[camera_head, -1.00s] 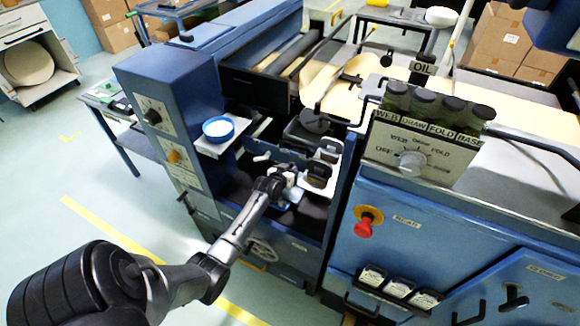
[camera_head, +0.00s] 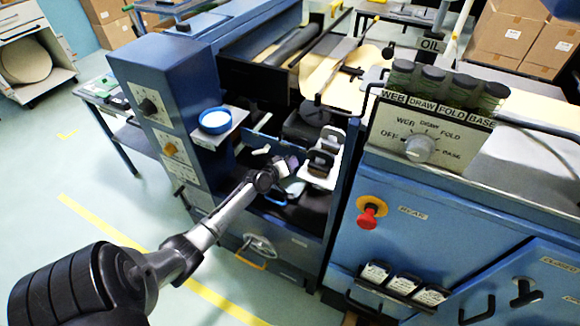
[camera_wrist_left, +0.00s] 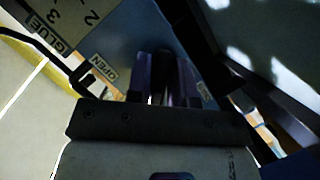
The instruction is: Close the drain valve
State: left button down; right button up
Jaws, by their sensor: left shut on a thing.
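My left gripper (camera_head: 289,164) reaches into the open bay of the blue machine, over the white and dark parts there. In the left wrist view its fingers (camera_wrist_left: 165,78) are shut on a dark upright piece, which looks like the drain valve handle (camera_wrist_left: 162,76). An OPEN label (camera_wrist_left: 103,78) is just left of the fingers on the blue panel. The valve body is hidden by the gripper, and the handle is too small to make out in the head view. My right gripper is not in view.
A blue-rimmed bowl (camera_head: 215,121) stands on a ledge left of the bay. A selector panel (camera_head: 420,140), a red button (camera_head: 368,213) and a CLOSED label (camera_head: 558,265) are on the right. A GLUE label (camera_wrist_left: 48,32) shows near my wrist.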

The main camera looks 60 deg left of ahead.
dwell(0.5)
pick_arm(q)
jog(key=c, duration=1.1)
grip_release()
jog(key=p+v, duration=0.3)
jog(key=v, duration=1)
jog(key=shift+s, duration=0.4)
